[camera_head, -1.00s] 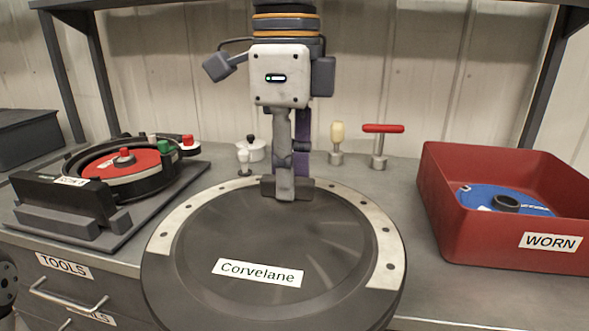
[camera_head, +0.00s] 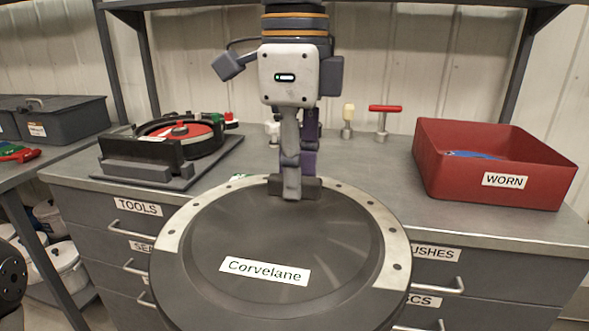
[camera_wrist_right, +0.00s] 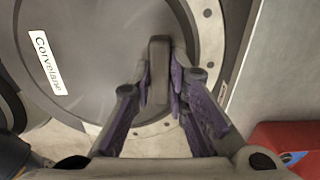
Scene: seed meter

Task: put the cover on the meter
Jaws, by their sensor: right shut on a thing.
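The cover (camera_head: 270,285) is a large round dark disc with a pale rim band and a "Corvelane" label. My right gripper (camera_head: 294,190) is shut on the block handle (camera_wrist_right: 158,70) near the cover's far edge, and the cover hangs in front of the bench. The right wrist view shows the purple fingers (camera_wrist_right: 160,98) on either side of that handle. The meter (camera_head: 172,137), a black round housing with a red disc inside, stands uncovered on a dark base plate at the bench's left. Only a dark part of my left arm shows at the left edge; its gripper is out of view.
A red "WORN" bin (camera_head: 490,165) with a blue disc inside stands on the right of the bench. A red T-handled tool (camera_head: 384,120) and a cream-knobbed tool (camera_head: 347,122) stand at the back. Shelf posts rise behind. A grey bin (camera_head: 65,120) stands on a left side bench.

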